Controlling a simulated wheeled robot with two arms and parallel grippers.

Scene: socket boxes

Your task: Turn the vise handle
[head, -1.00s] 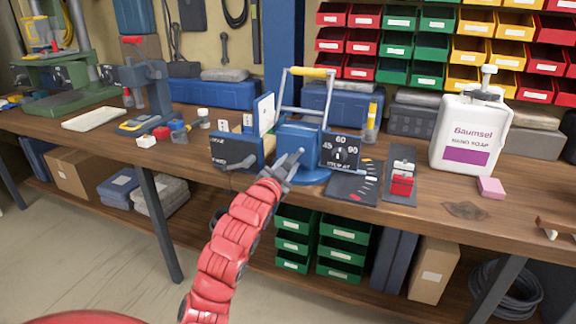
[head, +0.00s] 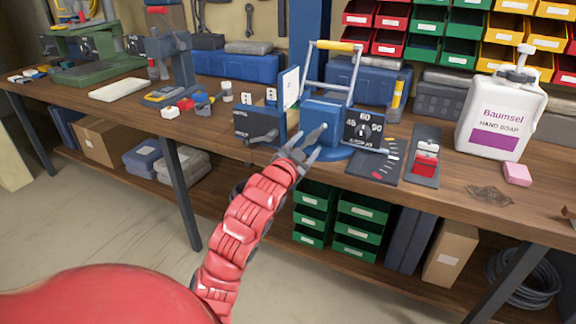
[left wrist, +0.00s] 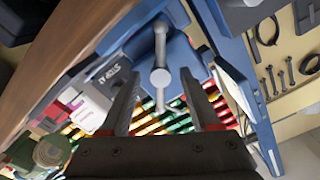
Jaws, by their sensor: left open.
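The blue vise (head: 325,110) stands on a round blue base at the front of the workbench. Its grey handle (left wrist: 160,45) is a bar that shows in the left wrist view with a round grey end. My left gripper (head: 309,150) is in front of the vise, open and empty. In the left wrist view the two dark fingers of my left gripper (left wrist: 158,82) appear on either side of the handle, with gaps on both sides. In the head view the gripper partly hides the handle. My right gripper is not in view.
A dark box with a lever (head: 258,125) stands left of the vise. A dial panel (head: 362,130) and a dark mat (head: 375,165) are to its right. A white soap bottle (head: 500,115) stands farther right. Green drawers (head: 357,228) sit below the bench.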

